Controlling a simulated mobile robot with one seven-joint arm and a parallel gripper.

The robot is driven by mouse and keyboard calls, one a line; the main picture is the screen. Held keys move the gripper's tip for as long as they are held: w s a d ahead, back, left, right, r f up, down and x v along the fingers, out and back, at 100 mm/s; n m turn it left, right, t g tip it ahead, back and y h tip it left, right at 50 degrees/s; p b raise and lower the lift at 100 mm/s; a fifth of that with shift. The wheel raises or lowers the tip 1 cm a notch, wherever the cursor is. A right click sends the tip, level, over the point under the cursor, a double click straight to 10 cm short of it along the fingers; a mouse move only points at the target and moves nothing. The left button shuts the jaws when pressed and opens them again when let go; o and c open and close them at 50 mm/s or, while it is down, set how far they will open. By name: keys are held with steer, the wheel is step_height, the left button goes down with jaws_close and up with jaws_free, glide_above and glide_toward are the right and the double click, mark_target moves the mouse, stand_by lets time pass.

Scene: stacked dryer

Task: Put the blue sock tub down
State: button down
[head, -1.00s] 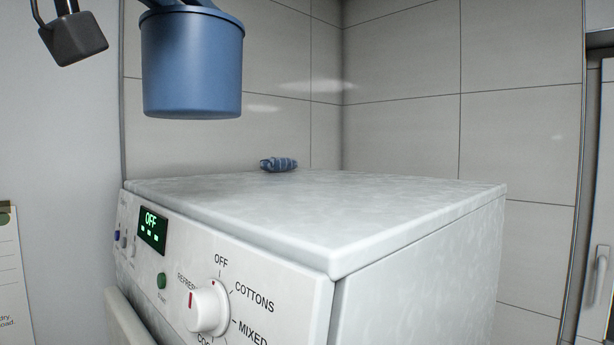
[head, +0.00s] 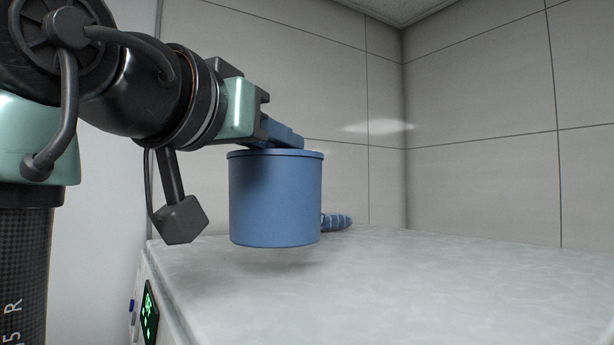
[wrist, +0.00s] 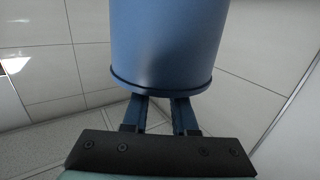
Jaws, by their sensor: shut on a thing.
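The blue sock tub (head: 275,200) hangs upright from my gripper (head: 284,135) in the head view. Its base is a little above the dryer top (head: 420,285), with a soft shadow under it. In the wrist view the tub (wrist: 167,45) fills the upper middle, and my gripper (wrist: 160,102) is shut on its rim. The inside of the tub is hidden in both views.
A striped blue rolled sock (head: 337,222) lies on the dryer top behind the tub, partly hidden by it. The dryer top is bare to the right and in front. Tiled walls (head: 480,110) close off the back. The green display (head: 149,312) shows at lower left.

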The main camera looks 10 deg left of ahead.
mark_target(275, 182)
steer(key=shift+f+p, duration=0.65)
steer(key=shift+f, duration=1.45)
steer(key=c, duration=0.7)
jaws_free()
steer(key=shift+f, duration=0.1)
